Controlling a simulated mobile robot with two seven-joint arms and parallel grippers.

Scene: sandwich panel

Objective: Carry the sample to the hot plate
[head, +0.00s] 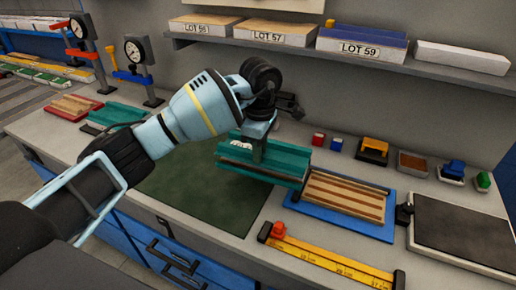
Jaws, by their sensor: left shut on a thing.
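My left gripper (257,152) points down and is shut on a teal block with a brownish layer (283,175), which looks like the sample. The gripper hides part of its top. The block is over the right edge of the dark green mat, left of the blue tray; I cannot tell whether it touches the bench. A flat dark plate with a pale rim (465,232), which looks like the hot plate, lies at the right with its top bare. My right gripper is not in view.
A blue tray (320,218) with striped wooden pieces lies between block and plate. A yellow ruler (330,262) with an orange slider lies in front. Small coloured blocks and stamps line the back, below a shelf (300,45) of lot boxes. The green mat (205,190) is clear.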

